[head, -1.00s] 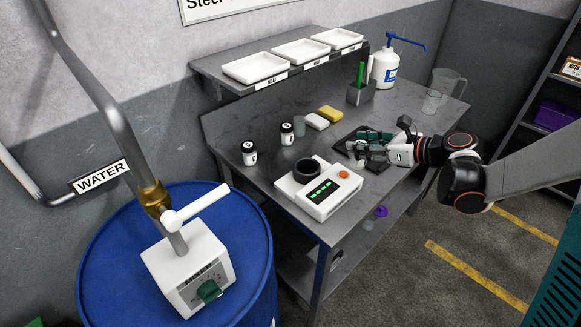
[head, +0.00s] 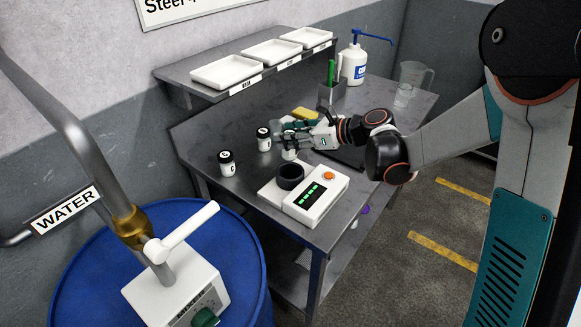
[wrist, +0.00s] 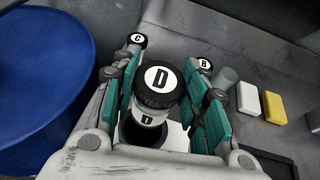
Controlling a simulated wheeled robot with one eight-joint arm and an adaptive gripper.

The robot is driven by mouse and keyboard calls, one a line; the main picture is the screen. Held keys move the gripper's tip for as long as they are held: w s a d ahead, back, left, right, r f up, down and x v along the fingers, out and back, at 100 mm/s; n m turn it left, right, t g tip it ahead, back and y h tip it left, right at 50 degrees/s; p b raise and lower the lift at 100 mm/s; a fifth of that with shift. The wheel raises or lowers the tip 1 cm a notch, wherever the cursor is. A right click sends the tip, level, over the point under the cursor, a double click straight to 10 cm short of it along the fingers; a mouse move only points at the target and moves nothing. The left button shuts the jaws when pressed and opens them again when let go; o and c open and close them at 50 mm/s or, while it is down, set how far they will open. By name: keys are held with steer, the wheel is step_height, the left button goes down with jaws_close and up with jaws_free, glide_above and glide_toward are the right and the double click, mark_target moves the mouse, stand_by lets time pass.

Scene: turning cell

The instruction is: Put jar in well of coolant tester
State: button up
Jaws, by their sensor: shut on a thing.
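The jar marked D, with a black lid, is between the fingers of my gripper (head: 290,143). In the wrist view the jar (wrist: 157,88) shows its lid and part of its white label, with teal finger pads on both sides. The coolant tester (head: 322,196) is a white box with a green-lit display and an orange button. Its well (head: 290,177) is a dark round cup on the left part of the box. The jar is above the table, behind and above the well in the head view. In the wrist view the well (wrist: 128,132) shows partly behind the jar.
Two more black-lidded jars stand on the table, one marked C (wrist: 138,39) and another (wrist: 205,64) near the right finger. A white sponge (wrist: 247,98) and a yellow one (wrist: 274,107) lie farther right. A blue drum (head: 90,262) stands left of the table.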

step_height(320, 180, down, 9)
steer(key=b, duration=0.2)
steer(key=shift+f+b, duration=0.2)
steer(key=shift+b, duration=0.1)
steer(key=shift+f, duration=0.15)
steer(key=o, duration=1.1)
